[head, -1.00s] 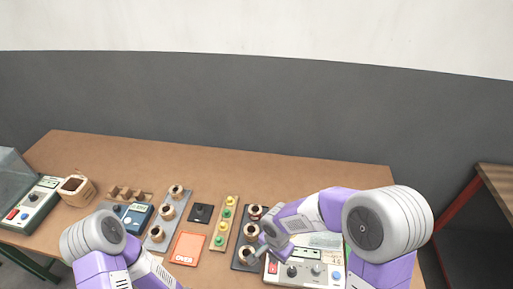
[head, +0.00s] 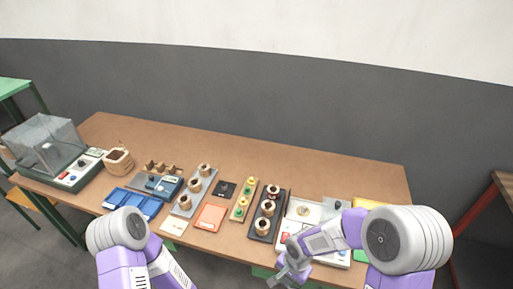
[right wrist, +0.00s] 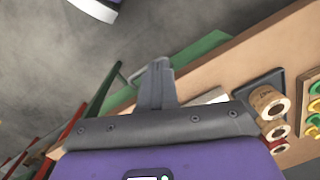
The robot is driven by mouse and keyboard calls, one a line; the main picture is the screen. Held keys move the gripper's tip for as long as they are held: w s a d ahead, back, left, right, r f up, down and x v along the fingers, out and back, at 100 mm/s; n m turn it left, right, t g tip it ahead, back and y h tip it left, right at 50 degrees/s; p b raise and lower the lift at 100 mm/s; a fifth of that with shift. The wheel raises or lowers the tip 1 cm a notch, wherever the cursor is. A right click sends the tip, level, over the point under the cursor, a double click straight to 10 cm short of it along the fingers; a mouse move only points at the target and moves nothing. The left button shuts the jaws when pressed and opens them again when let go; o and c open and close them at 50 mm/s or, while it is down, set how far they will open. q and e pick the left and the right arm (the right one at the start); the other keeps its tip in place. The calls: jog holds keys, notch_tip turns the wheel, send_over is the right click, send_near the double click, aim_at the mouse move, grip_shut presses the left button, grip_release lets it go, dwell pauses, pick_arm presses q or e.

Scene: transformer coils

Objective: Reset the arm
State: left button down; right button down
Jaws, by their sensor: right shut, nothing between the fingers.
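My right gripper (head: 289,272) is at the front edge of the table, below the dark tray of coils. In the right wrist view its fingers (right wrist: 157,66) are together with nothing between them, out over the grey floor beside the table edge. My right arm comes in from the lower right and covers part of the white instrument panel. My left arm comes in at the lower left. The left gripper itself is outside the head view.
On the brown table (head: 300,160) stand a dark tray with several coils (head: 267,208), a grey tray with coils (head: 204,170), an orange card (head: 210,217), blue bins (head: 134,203), a beige pot (head: 118,161) and a clear-covered machine (head: 45,145). The back strip of the table is clear.

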jog(key=s+f+n+y, duration=0.1)
jog(key=s+f+n, duration=0.1)
jog(key=s+f, duration=0.2)
jog(key=s+f+n+t+y, duration=0.1)
jog(key=s+f+n+y, duration=0.1)
jog(key=f, duration=0.8)
jog(key=shift+s+f+n+b, duration=0.25)
jog(key=shift+s+n, duration=0.35)
jog(key=shift+s, duration=0.5)
jog(key=c, duration=1.8)
grip_release()
